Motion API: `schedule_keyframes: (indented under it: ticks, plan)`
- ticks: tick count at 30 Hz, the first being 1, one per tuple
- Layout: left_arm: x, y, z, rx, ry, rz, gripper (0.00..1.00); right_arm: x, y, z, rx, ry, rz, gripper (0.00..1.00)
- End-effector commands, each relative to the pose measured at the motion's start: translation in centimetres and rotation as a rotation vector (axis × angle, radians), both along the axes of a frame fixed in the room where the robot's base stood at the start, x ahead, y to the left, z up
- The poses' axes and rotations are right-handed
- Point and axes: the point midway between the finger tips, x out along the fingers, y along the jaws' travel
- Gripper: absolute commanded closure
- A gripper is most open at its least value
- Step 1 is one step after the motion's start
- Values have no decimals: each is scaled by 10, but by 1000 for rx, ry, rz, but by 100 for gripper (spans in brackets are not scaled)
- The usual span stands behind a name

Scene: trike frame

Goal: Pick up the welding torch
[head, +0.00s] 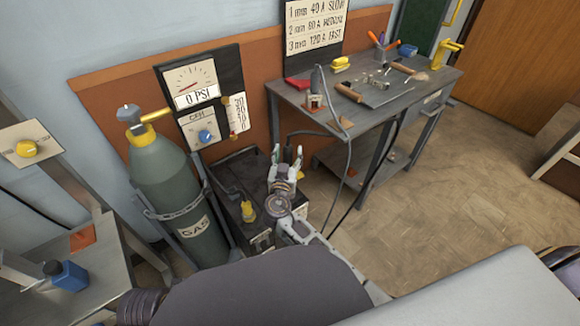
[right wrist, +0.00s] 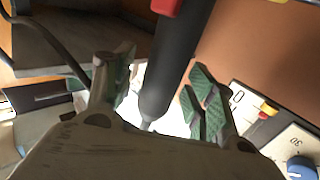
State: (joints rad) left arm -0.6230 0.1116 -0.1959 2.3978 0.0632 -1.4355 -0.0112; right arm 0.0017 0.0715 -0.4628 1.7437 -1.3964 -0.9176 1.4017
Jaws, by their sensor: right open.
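The likely welding torch (head: 318,80) is a grey, upright tool with a red and white part at its base, near the left end of the workbench. A cable hangs below that bench end. My right gripper (head: 287,156) is open and empty, fingers pointing up, left of the bench and lower in the picture than the torch. In the right wrist view, a dark grey tapered cylinder (right wrist: 178,62), probably the torch handle, lines up between the spread green-padded fingers (right wrist: 160,95). I cannot tell its distance from them. My left gripper is not in view.
The workbench (head: 415,108) carries hand tools and a yellow clamp (head: 447,52). A green gas cylinder (head: 175,185) stands left of my right arm, below the gauge panel (head: 203,95). A dark welding unit (head: 240,195) sits on the floor.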

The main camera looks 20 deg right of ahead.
Motion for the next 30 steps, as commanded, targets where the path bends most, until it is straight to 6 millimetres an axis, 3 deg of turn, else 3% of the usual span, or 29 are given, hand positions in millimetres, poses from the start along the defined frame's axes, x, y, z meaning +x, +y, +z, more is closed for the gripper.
schedule_keyframes:
  ticks: [16, 27, 30]
  plan:
    - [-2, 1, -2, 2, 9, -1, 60, -1, 1, 0, 0, 0, 0, 45]
    - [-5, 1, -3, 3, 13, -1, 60, -1, 0, 0, 0, 0, 0, 93]
    - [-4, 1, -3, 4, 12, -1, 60, -1, 0, 1, 0, -3, 0, 94]
